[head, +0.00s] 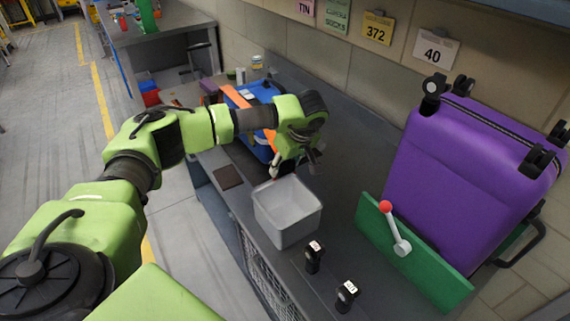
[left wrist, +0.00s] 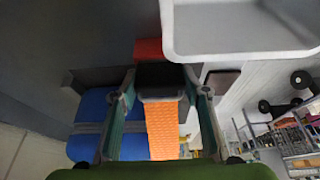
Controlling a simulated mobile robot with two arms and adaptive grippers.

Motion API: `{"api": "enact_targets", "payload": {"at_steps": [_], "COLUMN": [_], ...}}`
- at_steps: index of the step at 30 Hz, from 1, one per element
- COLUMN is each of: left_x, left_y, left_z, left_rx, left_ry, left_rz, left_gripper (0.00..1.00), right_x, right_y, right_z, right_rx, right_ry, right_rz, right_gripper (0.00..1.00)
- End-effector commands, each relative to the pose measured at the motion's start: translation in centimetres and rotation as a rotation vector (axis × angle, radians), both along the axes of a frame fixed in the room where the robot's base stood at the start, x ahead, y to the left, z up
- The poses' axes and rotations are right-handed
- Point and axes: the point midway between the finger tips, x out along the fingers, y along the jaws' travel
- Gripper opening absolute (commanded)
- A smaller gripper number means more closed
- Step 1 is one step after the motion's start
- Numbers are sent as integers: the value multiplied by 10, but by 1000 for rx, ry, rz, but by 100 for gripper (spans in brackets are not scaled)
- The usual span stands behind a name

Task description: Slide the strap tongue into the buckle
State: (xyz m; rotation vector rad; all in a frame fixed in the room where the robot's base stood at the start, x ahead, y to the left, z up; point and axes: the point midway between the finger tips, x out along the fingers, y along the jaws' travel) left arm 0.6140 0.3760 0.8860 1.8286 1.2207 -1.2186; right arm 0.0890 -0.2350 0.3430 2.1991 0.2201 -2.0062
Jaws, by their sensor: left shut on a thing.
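My left gripper (head: 293,163) points down over the bench, between the blue case and the grey bin. In the left wrist view, the left gripper (left wrist: 160,76) is shut on a dark strap end (left wrist: 160,74), apparently the tongue, with the orange strap (left wrist: 162,130) running from it. The orange strap (head: 236,97) also lies across the blue case (head: 262,152) in the head view. A red piece (left wrist: 148,48) lies just beyond the dark end; I cannot tell whether it is the buckle or whether they touch. My right gripper is not in view.
A grey bin (head: 291,234) stands close beside the gripper. A brown pad (head: 228,177) lies at the bench edge. Two small black devices (head: 313,257) stand nearer. A purple suitcase (head: 460,170) rises at right behind a green panel (head: 430,272) with a red-knobbed lever (head: 396,230).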

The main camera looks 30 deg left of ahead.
Motion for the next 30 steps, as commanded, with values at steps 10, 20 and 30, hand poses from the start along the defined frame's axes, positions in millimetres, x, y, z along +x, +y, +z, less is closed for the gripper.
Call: {"api": "enact_targets", "payload": {"at_steps": [10, 20, 30], "left_x": [0, 0, -3], "left_y": [0, 0, -9], "left_z": [-10, -9, 15], "left_rx": [0, 0, -1], "left_ry": [0, 0, -3], "left_rz": [0, 0, -1], "left_gripper": [20, 62, 62], "right_x": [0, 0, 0], "right_y": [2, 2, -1], "right_z": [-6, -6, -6], "right_rx": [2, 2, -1], "right_ry": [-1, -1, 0], "right_rz": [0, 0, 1], "right_gripper": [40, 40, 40]}}
